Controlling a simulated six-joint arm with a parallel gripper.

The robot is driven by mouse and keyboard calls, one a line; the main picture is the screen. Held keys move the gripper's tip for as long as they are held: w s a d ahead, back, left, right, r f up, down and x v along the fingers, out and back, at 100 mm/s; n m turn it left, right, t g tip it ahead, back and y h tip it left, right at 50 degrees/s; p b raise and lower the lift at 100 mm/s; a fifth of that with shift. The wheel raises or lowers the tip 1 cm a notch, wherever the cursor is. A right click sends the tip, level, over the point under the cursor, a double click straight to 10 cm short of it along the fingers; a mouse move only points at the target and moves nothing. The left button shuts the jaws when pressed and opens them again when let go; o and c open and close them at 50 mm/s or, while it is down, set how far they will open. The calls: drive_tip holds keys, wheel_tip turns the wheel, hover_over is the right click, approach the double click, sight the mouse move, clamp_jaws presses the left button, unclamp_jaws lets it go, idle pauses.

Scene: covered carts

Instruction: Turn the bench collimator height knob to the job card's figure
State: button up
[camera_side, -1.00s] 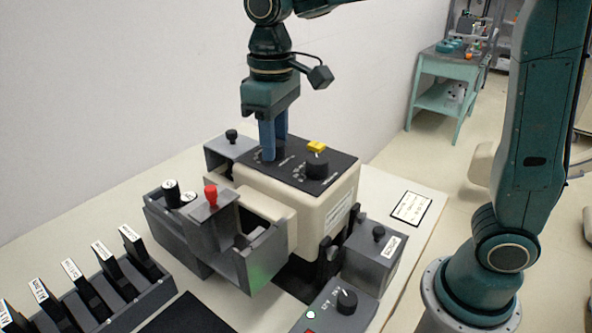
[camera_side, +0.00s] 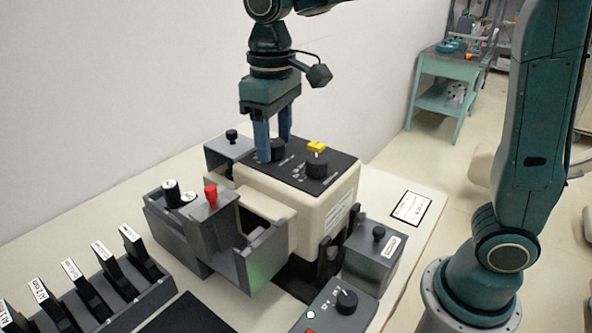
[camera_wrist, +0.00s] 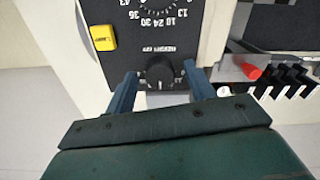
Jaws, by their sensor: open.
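The bench collimator (camera_side: 325,205) is a cream box with a black top panel. Its far-left black knob (camera_side: 278,149) stands between the blue fingers of my gripper (camera_side: 274,153). The wrist view shows this knob (camera_wrist: 159,73) beside an upside-down label that seems to read HEIGHT. There my gripper (camera_wrist: 161,72) is open, one finger on each side, with gaps to the knob. A second black knob (camera_side: 317,166) is nearer on the panel. A bordered white card (camera_side: 410,208), likely the job card, lies right of the collimator; its writing is too small to read.
A yellow block (camera_side: 316,146) sits on the panel's edge. A grey holder with a red knob (camera_side: 210,195) juts out in front. A rack (camera_side: 100,300) of labelled plates stands at lower left. A small control box (camera_side: 343,302) is at the front. Free tabletop surrounds the card.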

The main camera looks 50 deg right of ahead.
sight(281, 142)
wheel_tip(281, 142, up, 14)
drive_tip(key=shift+f, duration=0.25)
idle(0.6)
drive_tip(key=s+d+f+m+t, duration=0.1)
drive_tip(key=s+d+f+t, duration=0.1)
drive_tip(key=s+d+f, duration=0.3)
drive_tip(key=s+d+f+m+t, duration=0.1)
drive_tip(key=s+d+f+t, duration=0.2)
drive_tip(key=s+f, duration=0.6)
drive_tip(key=s+d, duration=0.2)
drive_tip(key=s, duration=0.2)
drive_tip(key=shift+s+f+t, duration=0.15)
drive_tip(key=shift+f+t, duration=0.15)
drive_tip(key=shift+f, duration=0.1)
idle(0.8)
